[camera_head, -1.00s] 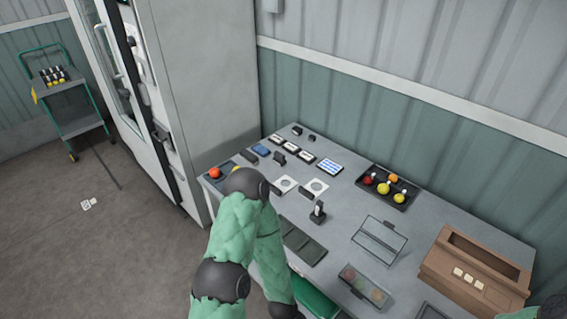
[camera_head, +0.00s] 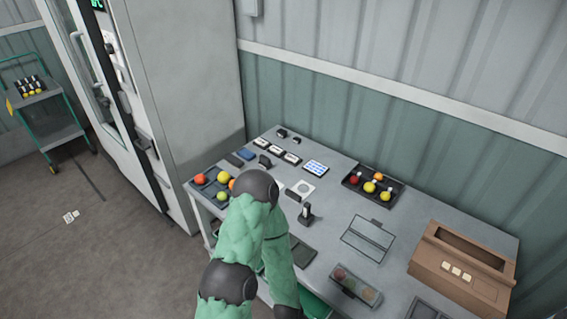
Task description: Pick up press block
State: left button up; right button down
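No label marks the press block. A small black upright piece with a pale top (camera_head: 306,212) stands on the grey table and may be it. Small dark blocks also stand toward the back, such as one black block (camera_head: 264,161). My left arm, in a green sleeve with black joints, reaches up from the bottom centre over the table's front edge. Its gripper is hidden behind the arm, so I cannot see its fingers. The upright black piece is just right of the arm's black joint, apart from it in the picture. My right gripper is not in view.
A brown box (camera_head: 430,265) stands at right, beside a clear stand (camera_head: 346,238) and a lidded case (camera_head: 336,285). A tall grey cabinet (camera_head: 180,60) borders the table.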

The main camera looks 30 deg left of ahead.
aim_at(265, 162)
jog(key=j+z, duration=0.45)
jog(key=k+j+z, duration=0.15)
jog(key=z, duration=0.25)
jog(key=k+j+z, duration=0.15)
jog(key=j+z, duration=0.3)
